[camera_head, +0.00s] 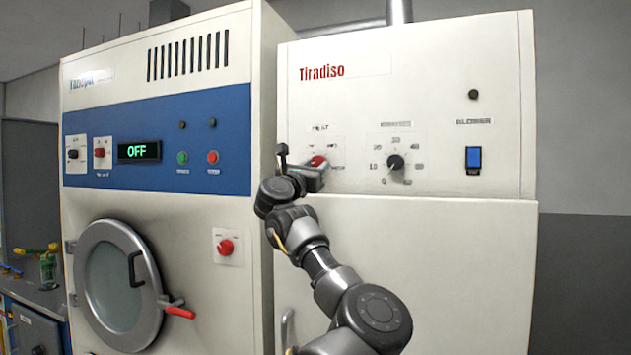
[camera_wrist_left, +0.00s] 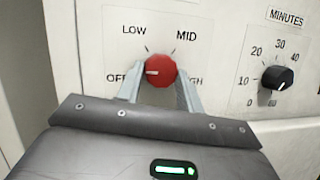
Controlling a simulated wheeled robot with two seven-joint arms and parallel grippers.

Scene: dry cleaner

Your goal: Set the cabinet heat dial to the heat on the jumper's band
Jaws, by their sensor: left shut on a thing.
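The cabinet (camera_head: 430,250) is the white "Tiradiso" unit on the right of the head view. Its red heat dial (camera_head: 318,161) is partly hidden by my left gripper (camera_head: 312,170). In the left wrist view the dial (camera_wrist_left: 160,70) sits between the fingers of my left gripper (camera_wrist_left: 158,88), which is shut on it. The dial's white mark points left, towards OFF. LOW and MID are printed above it, and HIGH at right is partly covered by a finger. The jumper and its band are not in view. My right gripper is not in view.
A black minutes dial (camera_head: 395,162) is right of the heat dial, also seen in the left wrist view (camera_wrist_left: 277,78). A blue blower switch (camera_head: 473,158) is further right. A machine with a blue panel (camera_head: 220,130), display reading OFF, and round door (camera_head: 118,280) stands at left.

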